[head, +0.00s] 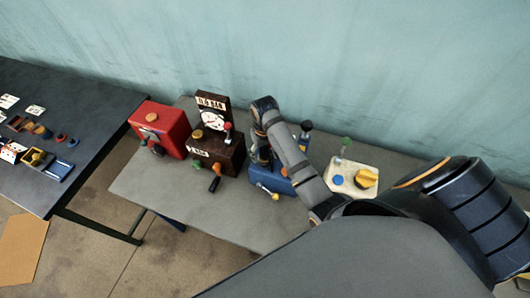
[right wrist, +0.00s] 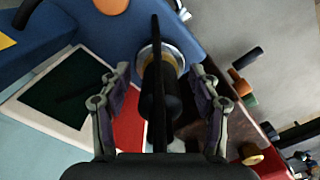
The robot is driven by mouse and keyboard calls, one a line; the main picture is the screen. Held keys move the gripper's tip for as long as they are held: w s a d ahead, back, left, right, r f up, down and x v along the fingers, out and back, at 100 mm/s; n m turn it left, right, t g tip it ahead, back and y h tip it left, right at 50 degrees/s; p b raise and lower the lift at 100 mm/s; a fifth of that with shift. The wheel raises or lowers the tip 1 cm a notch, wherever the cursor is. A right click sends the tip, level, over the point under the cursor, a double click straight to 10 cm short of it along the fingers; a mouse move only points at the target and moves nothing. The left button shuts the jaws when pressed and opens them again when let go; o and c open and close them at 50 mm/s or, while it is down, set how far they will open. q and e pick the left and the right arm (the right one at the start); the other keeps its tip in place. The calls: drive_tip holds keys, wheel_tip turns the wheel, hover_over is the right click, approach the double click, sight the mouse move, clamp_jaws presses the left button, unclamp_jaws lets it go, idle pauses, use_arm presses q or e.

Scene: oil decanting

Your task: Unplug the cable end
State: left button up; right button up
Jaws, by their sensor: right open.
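In the right wrist view, a black plug-like piece (right wrist: 158,95), apparently the cable end, stands in a round metal-ringed socket (right wrist: 146,52) on a blue box (right wrist: 215,22). My right gripper (right wrist: 160,72) is open, with one finger on each side of the black piece and gaps showing on both sides. In the head view, the blue box (head: 279,185) is partly covered by my right arm, and my right gripper (head: 261,153) points down at its left side. The cable end is hidden there. My left gripper is in neither view.
On the grey table (head: 150,195), a red box (head: 165,122) and a brown box (head: 222,153) stand left of the blue one. A cream box (head: 345,186) with a yellow knob stands right. A dark table (head: 85,110) at left holds small parts. The grey table's front left is clear.

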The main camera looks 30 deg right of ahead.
idle(0.3)
clamp_jaws()
idle(0.3)
drive_tip(key=shift+w+r, duration=0.1)
drive_tip(key=shift+r, duration=0.05)
drive_tip(key=shift+r, duration=2.9)
drive_tip(key=shift+f, duration=0.1)
